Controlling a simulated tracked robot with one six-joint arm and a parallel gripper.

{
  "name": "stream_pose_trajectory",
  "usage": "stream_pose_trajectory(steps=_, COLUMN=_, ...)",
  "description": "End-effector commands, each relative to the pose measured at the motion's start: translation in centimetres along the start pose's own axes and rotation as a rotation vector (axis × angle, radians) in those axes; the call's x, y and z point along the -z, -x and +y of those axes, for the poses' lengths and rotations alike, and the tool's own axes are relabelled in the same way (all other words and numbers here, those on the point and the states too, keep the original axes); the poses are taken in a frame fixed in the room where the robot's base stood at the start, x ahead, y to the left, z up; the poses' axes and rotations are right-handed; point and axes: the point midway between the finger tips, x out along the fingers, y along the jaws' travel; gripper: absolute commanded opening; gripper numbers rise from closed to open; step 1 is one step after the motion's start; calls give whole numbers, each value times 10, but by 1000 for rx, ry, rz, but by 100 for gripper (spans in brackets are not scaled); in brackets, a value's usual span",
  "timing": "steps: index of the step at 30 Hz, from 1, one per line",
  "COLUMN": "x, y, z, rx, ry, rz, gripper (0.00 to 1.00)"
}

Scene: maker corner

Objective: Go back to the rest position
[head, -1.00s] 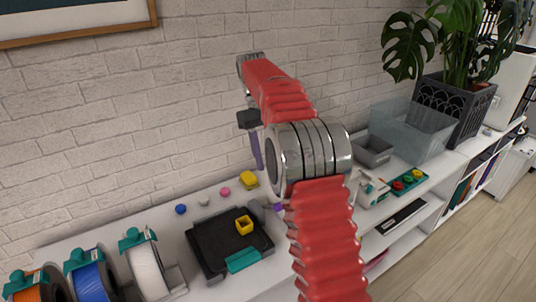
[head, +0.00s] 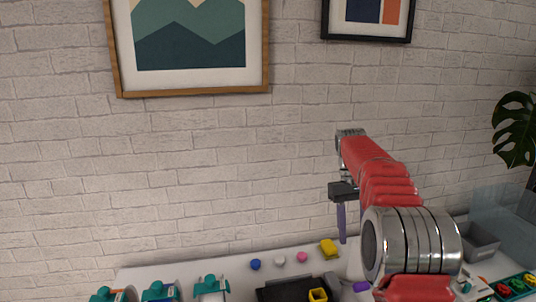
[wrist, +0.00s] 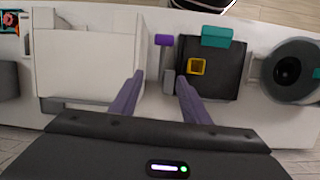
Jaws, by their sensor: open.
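My gripper (wrist: 158,98) shows in the wrist view with its two purple fingers spread apart and nothing between them. In the head view my gripper (head: 341,222) hangs at the end of my red arm, in front of the brick wall and above the back of the white shelf top (head: 215,268). Only one finger is clear there. In the wrist view the fingers are above the white shelf top, between a white box-like unit and a black tray (wrist: 222,82). The fingers seem to touch nothing.
A yellow hollow block (head: 318,295) sits on the black tray. Blue (head: 255,264), white (head: 280,261) and pink (head: 302,257) balls and a yellow block (head: 329,249) stand along the back. Spools with teal holders (head: 211,286) are at left, a grey bin (head: 480,240) at right.

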Motion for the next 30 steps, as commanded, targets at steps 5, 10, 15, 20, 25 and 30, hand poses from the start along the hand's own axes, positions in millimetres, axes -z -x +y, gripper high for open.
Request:
stream_pose_trajectory(steps=5, x=3, y=-29, z=-5, rx=4, ry=-30, rz=20, gripper=42)
stream_pose_trajectory(steps=10, x=-8, y=-40, z=-14, rx=5, ry=-60, rz=69, gripper=42)
stream_pose_trajectory(steps=15, x=-29, y=-43, z=-28, rx=5, ry=-89, rz=131, gripper=42)
stream_pose_trajectory(steps=20, x=-52, y=-43, z=-40, rx=5, ry=-111, rz=189, gripper=42)
stream_pose_trajectory(steps=25, x=-78, y=-44, z=-54, rx=8, ry=-131, rz=249, gripper=42)
stream_pose_trajectory(steps=30, x=-106, y=-45, z=-67, rx=9, ry=-146, rz=307, gripper=42)
